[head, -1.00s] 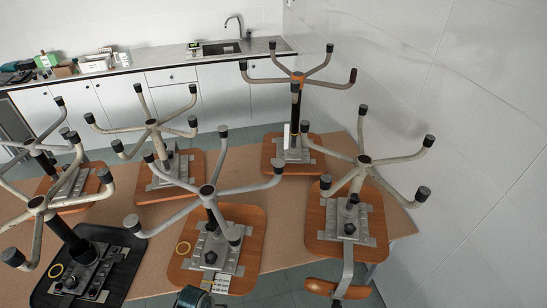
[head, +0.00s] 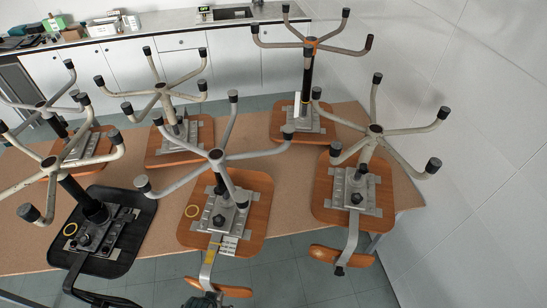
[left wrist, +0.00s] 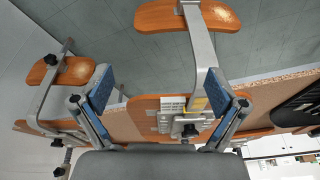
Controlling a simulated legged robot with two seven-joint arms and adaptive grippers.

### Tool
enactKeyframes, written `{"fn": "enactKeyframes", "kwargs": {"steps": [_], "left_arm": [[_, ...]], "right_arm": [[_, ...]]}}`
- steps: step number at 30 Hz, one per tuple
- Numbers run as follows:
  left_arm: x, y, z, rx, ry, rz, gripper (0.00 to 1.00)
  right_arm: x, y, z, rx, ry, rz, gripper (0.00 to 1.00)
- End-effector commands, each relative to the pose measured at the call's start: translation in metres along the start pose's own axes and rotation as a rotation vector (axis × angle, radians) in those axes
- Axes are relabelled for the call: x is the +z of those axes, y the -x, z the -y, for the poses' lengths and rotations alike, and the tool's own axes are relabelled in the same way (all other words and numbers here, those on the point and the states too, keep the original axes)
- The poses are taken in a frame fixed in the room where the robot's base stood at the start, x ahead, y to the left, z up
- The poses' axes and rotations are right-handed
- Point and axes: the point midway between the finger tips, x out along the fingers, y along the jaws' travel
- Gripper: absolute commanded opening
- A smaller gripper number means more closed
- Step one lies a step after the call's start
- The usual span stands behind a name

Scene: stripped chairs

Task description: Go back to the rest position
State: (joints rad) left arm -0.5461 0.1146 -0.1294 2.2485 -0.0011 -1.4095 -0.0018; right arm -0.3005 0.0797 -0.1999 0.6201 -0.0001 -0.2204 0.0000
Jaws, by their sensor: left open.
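My left gripper (left wrist: 158,80) is open in the left wrist view, its two blue-padded fingers spread apart with nothing held between them. Behind and between the fingers is the grey metal bracket (left wrist: 199,50) of an upturned chair, with its wooden backrest (left wrist: 187,15) at the top. The bracket passes close to the right finger; I cannot tell whether they touch. In the head view a small dark part shows at the bottom edge, too cut off to identify. My right gripper is not in view.
Several stripped chairs stand upside down on a brown table (head: 283,197), their legs (head: 216,156) spread upward. One has a black seat (head: 125,255). A counter (head: 165,32) with a sink runs along the back. A white wall (head: 470,90) closes the right side. Bare floor (head: 280,285) shows in front.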

Motion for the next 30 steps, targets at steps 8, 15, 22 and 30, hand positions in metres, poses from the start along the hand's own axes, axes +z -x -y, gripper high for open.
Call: {"fn": "enactKeyframes", "kwargs": {"steps": [8,15,22,30], "left_arm": [[0.036,-0.112,-0.006,0.008,-0.005,0.047,0.96],[0.13,-0.255,-0.013,0.016,-0.017,0.11,0.96],[0.253,-0.343,-0.017,0.022,-0.03,0.168,0.96],[0.322,-0.362,-0.017,0.024,-0.039,0.194,0.96]], "right_arm": [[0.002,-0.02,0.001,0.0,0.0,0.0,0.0],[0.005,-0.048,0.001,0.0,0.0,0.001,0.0],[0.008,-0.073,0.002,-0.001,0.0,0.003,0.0],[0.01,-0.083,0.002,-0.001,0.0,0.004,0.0]]}}
